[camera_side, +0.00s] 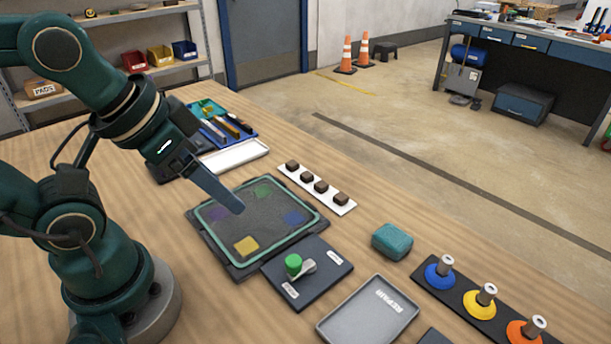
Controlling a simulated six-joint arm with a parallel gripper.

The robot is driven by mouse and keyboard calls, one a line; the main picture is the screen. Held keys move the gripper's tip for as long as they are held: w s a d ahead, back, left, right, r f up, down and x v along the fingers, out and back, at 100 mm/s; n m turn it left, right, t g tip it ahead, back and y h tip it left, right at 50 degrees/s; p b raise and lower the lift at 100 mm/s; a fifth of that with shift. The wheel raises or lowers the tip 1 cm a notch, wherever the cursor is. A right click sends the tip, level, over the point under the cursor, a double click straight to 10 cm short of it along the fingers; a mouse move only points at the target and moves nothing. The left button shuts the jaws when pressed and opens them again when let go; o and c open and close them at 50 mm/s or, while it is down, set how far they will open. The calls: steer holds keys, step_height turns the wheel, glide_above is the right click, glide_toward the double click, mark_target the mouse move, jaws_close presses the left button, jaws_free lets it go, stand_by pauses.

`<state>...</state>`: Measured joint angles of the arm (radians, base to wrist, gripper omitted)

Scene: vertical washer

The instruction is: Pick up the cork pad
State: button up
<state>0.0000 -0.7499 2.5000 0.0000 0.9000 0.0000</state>
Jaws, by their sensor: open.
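No piece is plainly marked as cork. The closest match is a flat yellow-tan square (246,245) on the front part of the dark board (255,264) with a pale green outline; I cannot tell whether it is cork. Dimmer green, purple and blue patches lie elsewhere on the same board. My gripper (236,207) is above the board, pointing down and right, behind the yellow-tan square in the picture. Its jaws are open, seen nearly side-on, so one finger largely hides the other. Nothing shows between them.
A dark plate with a green knob (293,264) adjoins the board. Several brown blocks stand on a white strip (342,209). A teal block (392,240), a grey tray (368,312) and a rack of coloured cones (463,299) are to the right. A tool tray (225,128) lies behind.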

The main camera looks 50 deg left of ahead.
steer(key=w+r+t, duration=0.2)
steer(key=w+r, duration=0.2)
steer(key=w, duration=0.2)
steer(key=g, duration=0.3)
glide_above(343, 195)
steer(key=s, duration=0.2)
steer(key=f, duration=1.3)
steer(key=shift+s+f, duration=0.2)
steer(key=shift+f, duration=0.75)
steer(key=shift+x, duration=2.1)
steer(key=shift+w, duration=0.1)
steer(key=shift+c, duration=0.3)
jaws_close()
